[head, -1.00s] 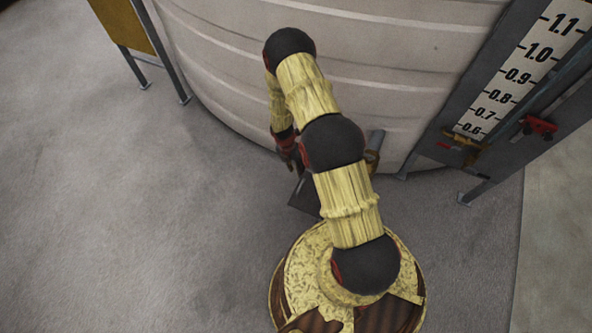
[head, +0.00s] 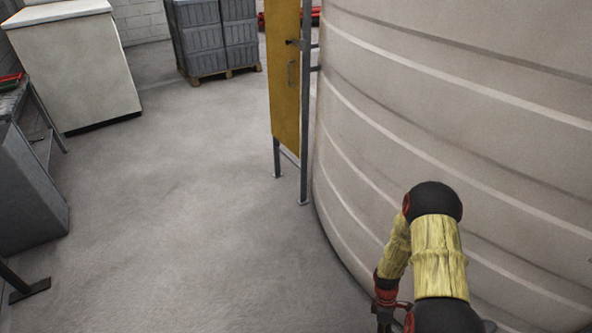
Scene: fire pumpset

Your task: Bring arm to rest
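My arm stands in the lower right of the head view, with yellow links and black joints. It is bent, with its elbow raised and the forearm hanging down to the left. My gripper (head: 388,318) is at the bottom edge, red and dark, partly cut off by the frame. Its fingers are not clear, so I cannot tell whether it is open or shut. The arm is in front of the large pale ribbed tank (head: 420,110); I cannot tell the exact gap between them.
A yellow cabinet (head: 285,80) on grey legs stands beside the tank. A white cabinet (head: 80,70), a grey box (head: 28,195) and a bench line the left. A wrapped grey stack on a pallet (head: 218,40) stands at the back. The floor (head: 185,190) between is clear.

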